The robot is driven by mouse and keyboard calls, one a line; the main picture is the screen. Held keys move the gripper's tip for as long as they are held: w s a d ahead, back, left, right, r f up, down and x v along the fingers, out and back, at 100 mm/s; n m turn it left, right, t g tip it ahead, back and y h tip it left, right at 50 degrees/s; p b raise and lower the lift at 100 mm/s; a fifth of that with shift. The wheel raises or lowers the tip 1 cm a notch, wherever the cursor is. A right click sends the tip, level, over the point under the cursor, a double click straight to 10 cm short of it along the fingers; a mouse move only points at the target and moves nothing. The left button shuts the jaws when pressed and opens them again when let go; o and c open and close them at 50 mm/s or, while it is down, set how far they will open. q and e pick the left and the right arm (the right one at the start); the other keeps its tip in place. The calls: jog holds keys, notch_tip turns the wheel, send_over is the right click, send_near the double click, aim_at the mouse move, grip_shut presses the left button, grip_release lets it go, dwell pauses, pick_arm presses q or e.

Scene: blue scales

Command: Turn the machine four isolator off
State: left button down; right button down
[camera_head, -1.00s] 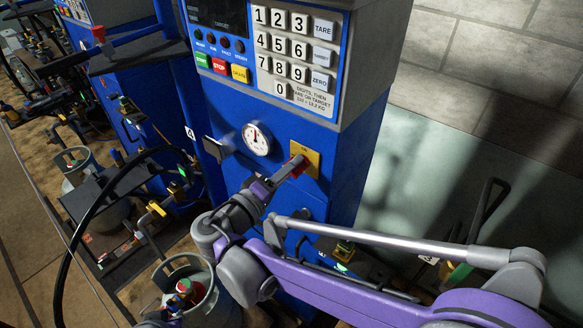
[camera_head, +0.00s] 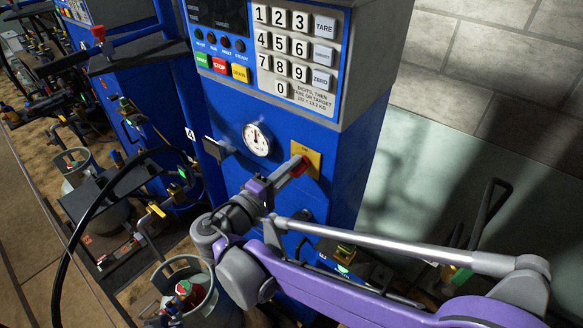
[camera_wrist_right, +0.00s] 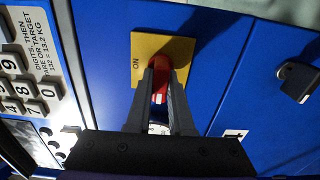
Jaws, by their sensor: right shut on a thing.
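The isolator is a red rotary handle (camera_wrist_right: 160,83) on a yellow plate (camera_wrist_right: 176,50) marked ON, on the front of the blue machine (camera_head: 343,150) with the 4 tag. In the head view the yellow plate (camera_head: 307,154) sits right of the round gauge and below the keypad. My right gripper (camera_head: 299,166) reaches it from below left. In the right wrist view the right gripper's fingers (camera_wrist_right: 161,92) are shut on the red handle, and they hide part of it. My left gripper is not in view.
A round gauge (camera_head: 257,139) and a dark lever (camera_head: 213,149) are left of the plate. The keypad (camera_head: 297,55) is above. A gas cylinder (camera_head: 187,290) stands below left. A black hose (camera_head: 93,215) loops at the left.

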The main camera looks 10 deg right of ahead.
jog(key=c, duration=0.8)
grip_release()
jog(key=shift+a, duration=0.1)
jog(key=b+v, duration=0.1)
jog(key=v, duration=0.9)
jog(key=shift+s+a, duration=0.25)
jog(key=shift+s, duration=0.05)
